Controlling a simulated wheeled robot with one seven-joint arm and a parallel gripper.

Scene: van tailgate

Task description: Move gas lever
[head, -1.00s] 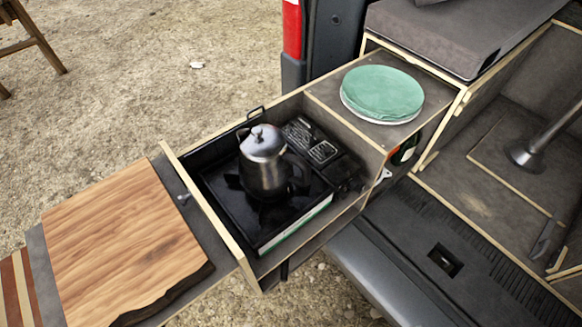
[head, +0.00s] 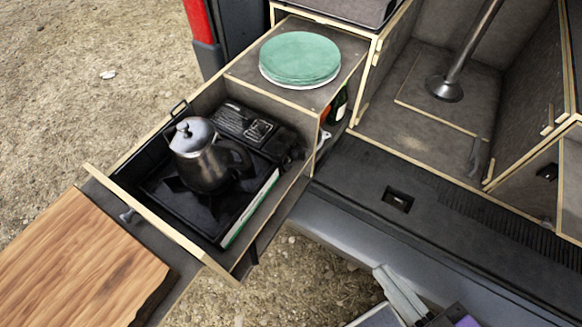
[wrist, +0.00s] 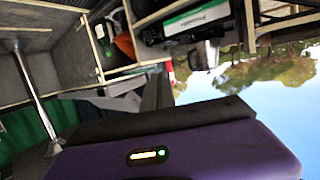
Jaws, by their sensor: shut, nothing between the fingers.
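The black camping stove (head: 165,200) sits in the open wooden drawer, with a silver kettle (head: 205,160) on its burner. Dark control parts (head: 290,153) show at the stove's right end, but I cannot make out the gas lever among them. The stove's green and white side strip also shows, upside down, at the top of the wrist view (wrist: 195,19). My gripper (head: 384,273) is at the bottom of the head view, its pale fingers shut and empty, apart from the stove, to the right of and below the drawer in the picture.
Green plates (head: 300,58) are stacked on the cabinet top behind the stove. A bottle (head: 338,103) stands in the cabinet below them. A wooden board (head: 75,265) lies in front of the drawer. The van's bumper and sill (head: 360,215) run beside my gripper; a metal table leg (head: 470,50) stands inside.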

